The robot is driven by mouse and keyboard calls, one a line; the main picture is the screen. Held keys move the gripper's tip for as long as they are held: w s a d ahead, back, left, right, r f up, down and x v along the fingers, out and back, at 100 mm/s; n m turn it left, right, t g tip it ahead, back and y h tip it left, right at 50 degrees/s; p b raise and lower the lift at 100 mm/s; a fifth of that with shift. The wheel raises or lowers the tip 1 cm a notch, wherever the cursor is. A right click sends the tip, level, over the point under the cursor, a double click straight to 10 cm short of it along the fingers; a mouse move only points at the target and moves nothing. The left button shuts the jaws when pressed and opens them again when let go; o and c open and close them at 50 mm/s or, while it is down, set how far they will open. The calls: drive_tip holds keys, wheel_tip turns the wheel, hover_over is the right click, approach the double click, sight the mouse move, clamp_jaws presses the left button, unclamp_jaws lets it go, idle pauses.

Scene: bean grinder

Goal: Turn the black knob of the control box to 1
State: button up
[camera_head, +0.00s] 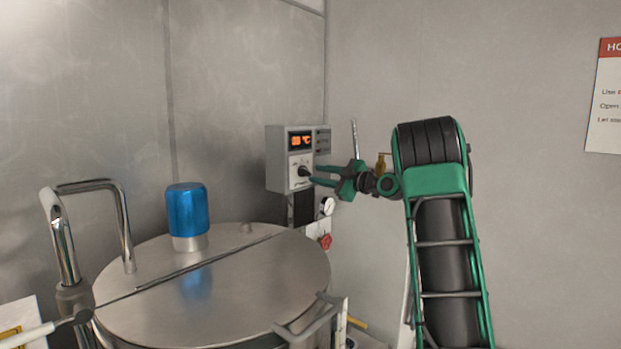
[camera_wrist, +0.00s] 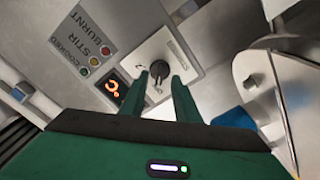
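The control box (camera_head: 277,160) is a grey box on the wall, with an orange lit display. Its black knob (camera_head: 303,171) sits on a pale plate below the display. In the wrist view the knob (camera_wrist: 159,70) is at the fingertips, and its exact setting is too small to read. My gripper (camera_head: 314,174) reaches the box from the right. In the wrist view my gripper (camera_wrist: 160,80) has its two green fingers apart, one on each side of the knob. A gap seems to show between each finger and the knob; contact is not clear.
A steel vat lid (camera_head: 230,292) with a blue-capped motor (camera_head: 187,212) lies below left of the box. A pressure gauge (camera_head: 327,206) and a red valve knob (camera_head: 325,241) are under it. Indicator lights labelled COOKED, STIR and BURNT (camera_wrist: 94,61) are beside the display (camera_wrist: 113,88).

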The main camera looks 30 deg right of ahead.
sight(309, 173)
drive_tip(key=shift+x, duration=1.8)
drive_tip(key=shift+c, duration=0.6)
clamp_jaws()
drive_tip(key=m, duration=0.4)
drive_tip(key=shift+m, duration=0.3)
drive_tip(key=m, duration=0.4)
drive_tip(key=shift+f, duration=0.1)
drive_tip(key=shift+o, duration=0.6)
unclamp_jaws()
